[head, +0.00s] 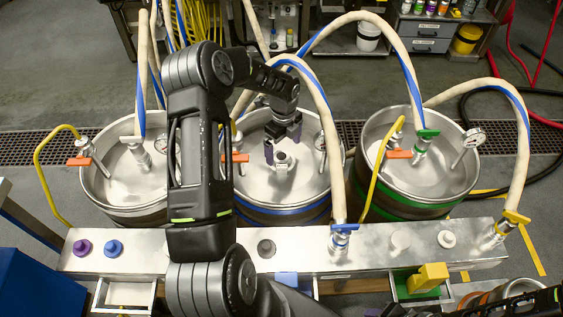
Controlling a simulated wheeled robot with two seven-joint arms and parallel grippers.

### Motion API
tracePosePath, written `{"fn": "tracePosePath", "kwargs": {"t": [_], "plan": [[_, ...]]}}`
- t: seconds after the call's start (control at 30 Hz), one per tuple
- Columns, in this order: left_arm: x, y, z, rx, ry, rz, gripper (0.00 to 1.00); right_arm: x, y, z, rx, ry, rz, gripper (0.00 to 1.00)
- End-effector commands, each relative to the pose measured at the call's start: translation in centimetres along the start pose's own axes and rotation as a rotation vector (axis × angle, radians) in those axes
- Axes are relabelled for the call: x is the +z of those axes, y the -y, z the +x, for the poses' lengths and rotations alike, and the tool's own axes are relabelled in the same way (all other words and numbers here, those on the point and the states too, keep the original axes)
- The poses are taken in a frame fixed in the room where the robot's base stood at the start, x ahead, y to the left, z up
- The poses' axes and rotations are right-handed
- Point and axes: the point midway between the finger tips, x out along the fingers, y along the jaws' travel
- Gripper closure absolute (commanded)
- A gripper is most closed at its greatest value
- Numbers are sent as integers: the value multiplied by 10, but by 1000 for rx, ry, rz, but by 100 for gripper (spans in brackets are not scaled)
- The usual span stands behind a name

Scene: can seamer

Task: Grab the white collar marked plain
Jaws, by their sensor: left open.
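Two whitish collar-like pieces sit on the metal bench top at the right: a wider one (400,242) and a smaller stepped one (446,239). No marking is legible on either, so I cannot tell which is plain. My left gripper (283,148) is open over the middle keg (305,184), its two dark fingers pointing down above the metal fitting (284,163) on the keg's lid. The fingers appear empty, and I cannot tell whether they touch the fitting. The gripper is well behind and left of the whitish pieces. My right gripper is not in view.
The bench (290,252) also carries a purple piece (82,248), a blue piece (113,248) and a dark grey piece (266,248). Hoses with blue-handled (344,228) and yellow-handled (516,216) couplers rise beside the whitish pieces. Kegs stand left (125,190) and right (405,180).

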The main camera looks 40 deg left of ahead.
Motion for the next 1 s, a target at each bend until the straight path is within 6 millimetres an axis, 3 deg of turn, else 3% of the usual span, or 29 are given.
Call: {"fn": "tracePosePath", "kwargs": {"t": [0.37, 0.7, 1.0], "plan": [[0, -1, 5, 1, 0, 0, 0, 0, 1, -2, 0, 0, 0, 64], [-2, -4, 48, 2, -1, 0, 0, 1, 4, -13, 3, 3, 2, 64], [-1, -3, 55, 0, 1, 0, 0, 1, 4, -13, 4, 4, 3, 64]]}}
